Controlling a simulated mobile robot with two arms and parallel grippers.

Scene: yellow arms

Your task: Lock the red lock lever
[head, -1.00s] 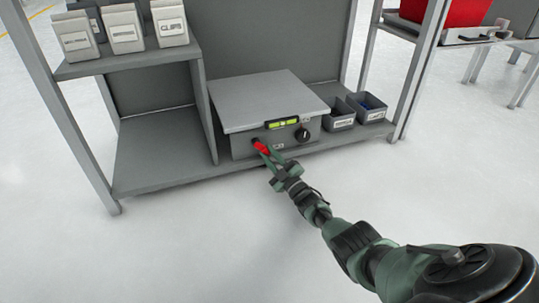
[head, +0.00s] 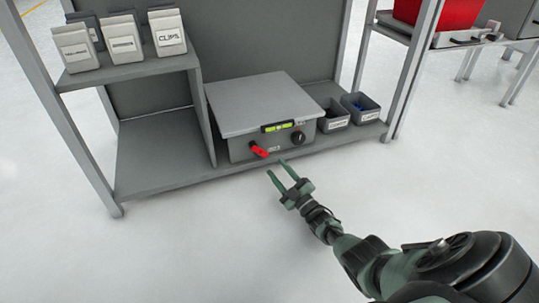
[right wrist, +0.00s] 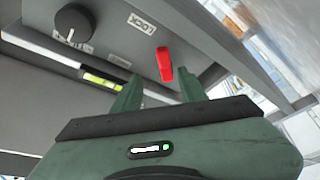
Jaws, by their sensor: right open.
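The red lock lever (head: 259,151) sticks out from the front of a grey box (head: 262,98) on the low shelf. In the right wrist view the red lever (right wrist: 164,64) shows just beyond the fingertips, near a label reading LOCK. My right gripper (head: 281,173) is open and empty, a little below and to the right of the lever, apart from it. In the right wrist view its fingers (right wrist: 162,92) stand apart with the lever beyond the gap. My left gripper is not in view.
A black knob (head: 298,138) and a green spirit level (head: 277,127) are on the box's front. Two small bins (head: 361,108) stand to its right. Labelled boxes (head: 122,35) sit on the upper left shelf. The floor in front is clear.

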